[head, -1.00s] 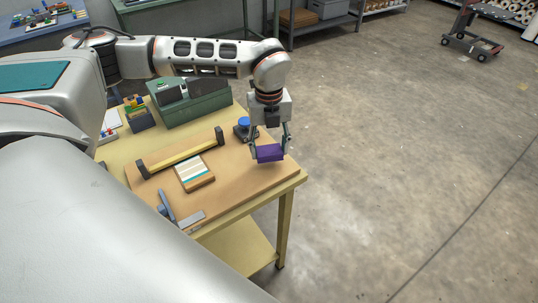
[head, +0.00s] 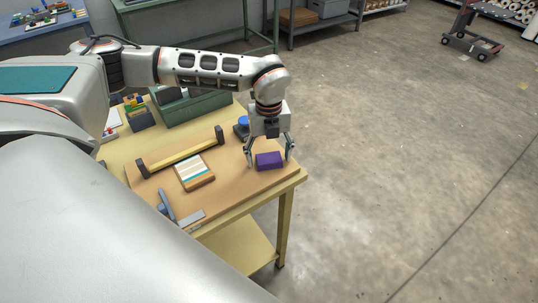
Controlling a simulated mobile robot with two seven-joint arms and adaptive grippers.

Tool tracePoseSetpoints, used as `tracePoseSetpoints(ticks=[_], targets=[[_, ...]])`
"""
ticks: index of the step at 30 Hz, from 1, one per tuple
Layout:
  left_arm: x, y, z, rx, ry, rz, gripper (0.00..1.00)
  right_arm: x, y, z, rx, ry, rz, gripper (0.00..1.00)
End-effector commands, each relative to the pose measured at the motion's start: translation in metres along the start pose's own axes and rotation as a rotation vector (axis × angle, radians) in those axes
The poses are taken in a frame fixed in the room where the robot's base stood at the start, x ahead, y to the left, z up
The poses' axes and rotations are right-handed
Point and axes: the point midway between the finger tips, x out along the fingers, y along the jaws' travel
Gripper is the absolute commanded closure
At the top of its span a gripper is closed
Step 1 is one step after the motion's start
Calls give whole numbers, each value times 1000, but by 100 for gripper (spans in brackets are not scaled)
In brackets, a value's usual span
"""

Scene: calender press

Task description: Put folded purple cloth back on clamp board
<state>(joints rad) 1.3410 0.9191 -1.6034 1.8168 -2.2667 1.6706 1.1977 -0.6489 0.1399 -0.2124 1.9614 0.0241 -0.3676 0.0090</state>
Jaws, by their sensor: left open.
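The folded purple cloth (head: 269,161) is a small block lying on the tan clamp board (head: 230,192), near the board's far right corner. My left gripper (head: 269,157) is just above and behind the cloth, pointing down. Its fingers are spread wide, one on each side of the cloth, with gaps between. My right gripper is not in view.
On the board are a yellow bar between dark end blocks (head: 180,153), a striped cloth block (head: 194,172) and a grey toggle clamp (head: 168,206). A blue-topped knob (head: 242,122) and a green machine (head: 200,107) stand behind. Open floor lies to the right.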

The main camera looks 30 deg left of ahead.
Motion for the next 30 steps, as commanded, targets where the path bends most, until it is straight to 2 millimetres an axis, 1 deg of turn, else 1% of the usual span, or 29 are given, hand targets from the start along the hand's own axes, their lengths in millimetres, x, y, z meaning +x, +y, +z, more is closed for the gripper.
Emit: tracePoseSetpoints(ticks=[5,8,15,18,21,25,30], targets=[[-8,-1,1,0,-2,-2,32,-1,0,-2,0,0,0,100],[-22,-1,1,0,-3,-3,32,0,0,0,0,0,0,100],[-72,-1,1,-1,-3,-4,32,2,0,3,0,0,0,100],[-91,-1,1,0,-3,-3,32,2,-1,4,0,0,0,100],[-106,0,0,0,-2,-2,32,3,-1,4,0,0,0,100],[-118,0,0,0,0,-1,32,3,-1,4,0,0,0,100],[-123,0,0,0,0,0,32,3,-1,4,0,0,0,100]])
